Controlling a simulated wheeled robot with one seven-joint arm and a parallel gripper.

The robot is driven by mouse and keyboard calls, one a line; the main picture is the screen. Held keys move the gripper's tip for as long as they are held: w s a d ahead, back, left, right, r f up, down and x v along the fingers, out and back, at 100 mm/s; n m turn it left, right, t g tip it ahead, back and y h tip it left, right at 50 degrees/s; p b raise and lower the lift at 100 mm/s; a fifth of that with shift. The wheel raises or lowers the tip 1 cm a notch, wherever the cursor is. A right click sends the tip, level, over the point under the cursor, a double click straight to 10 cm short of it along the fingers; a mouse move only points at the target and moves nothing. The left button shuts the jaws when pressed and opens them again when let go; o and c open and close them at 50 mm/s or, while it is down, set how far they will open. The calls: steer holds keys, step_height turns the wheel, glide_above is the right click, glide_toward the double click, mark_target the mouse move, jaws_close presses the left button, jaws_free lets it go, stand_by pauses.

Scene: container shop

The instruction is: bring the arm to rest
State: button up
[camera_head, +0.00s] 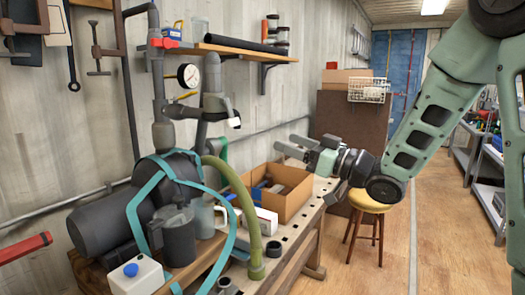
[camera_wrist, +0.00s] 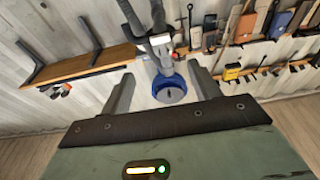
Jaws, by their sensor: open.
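My gripper (camera_head: 288,146) is in the head view, above the workbench and beyond the cardboard box, with its two fingers pointing left toward the wall. The fingers are apart and nothing is between them. The arm reaches in from the upper right, bent at the elbow. In the wrist view my gripper (camera_wrist: 160,70) also shows open, with a clear gap between the grey fingers. A round blue-rimmed part (camera_wrist: 168,90) shows in the gap, farther off; I see no contact with it.
The open cardboard box (camera_head: 293,204) stands on the workbench (camera_head: 312,212). A pump with pipes (camera_head: 130,205) and a green hose (camera_head: 235,190) fills the left. A wall shelf (camera_head: 240,52) hangs above. A stool (camera_head: 368,202) stands beyond the bench.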

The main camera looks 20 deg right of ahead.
steer(key=shift+a, duration=0.1)
steer(key=s+a+f+m+g+h, duration=0.1)
steer(key=s+a+f+g+h, duration=0.25)
steer(key=a+f, duration=0.3)
steer(key=s+a+f+g+h, duration=0.2)
steer(key=a+f+g+h, duration=0.2)
steer(key=a+f, duration=0.25)
steer(key=s+a+f+g+h, duration=0.1)
steer(key=s+g, duration=0.3)
steer(key=s, duration=0.8)
steer(key=s+a+f+n+g+h, duration=0.1)
steer(key=s+a+f+g+h, duration=0.1)
steer(key=s, duration=0.9)
step_height(320, 180, down, 2)
steer(key=g+h, duration=0.1)
steer(key=g, duration=0.2)
steer(key=shift+s+f+n, duration=0.2)
steer(key=shift+s+n, duration=0.1)
steer(key=shift+s, duration=0.1)
